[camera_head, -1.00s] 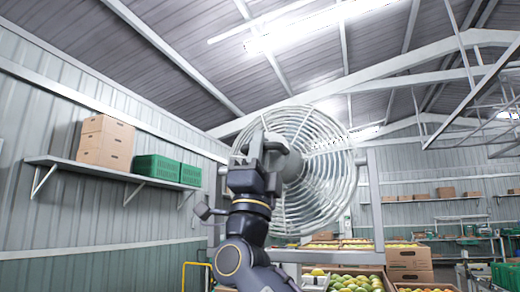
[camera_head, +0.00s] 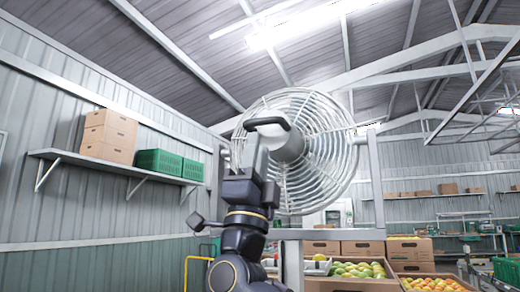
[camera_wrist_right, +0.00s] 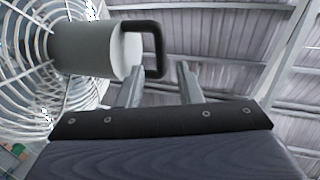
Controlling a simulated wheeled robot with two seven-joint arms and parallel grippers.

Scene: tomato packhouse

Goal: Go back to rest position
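My right gripper (camera_head: 260,143) points upward in front of the left part of a large caged fan (camera_head: 325,165). In the right wrist view its two fingers (camera_wrist_right: 160,72) stand apart with nothing clasped between them. The fan's grey motor housing (camera_wrist_right: 88,50) and its black handle (camera_wrist_right: 160,48) are just past the fingertips. The handle lines up with the gap between the fingers; I cannot tell the exact distance. The handle also shows above the gripper in the head view (camera_head: 268,122). My left gripper is not in view.
A grey post (camera_head: 376,180) and rail (camera_head: 325,234) frame the fan. Cardboard boxes (camera_head: 109,136) and green crates (camera_head: 160,162) sit on a wall shelf (camera_head: 75,156). Below are bins of green mangoes or tomatoes (camera_head: 358,270) and orange fruit (camera_head: 435,285). The space left of my arm looks clear.

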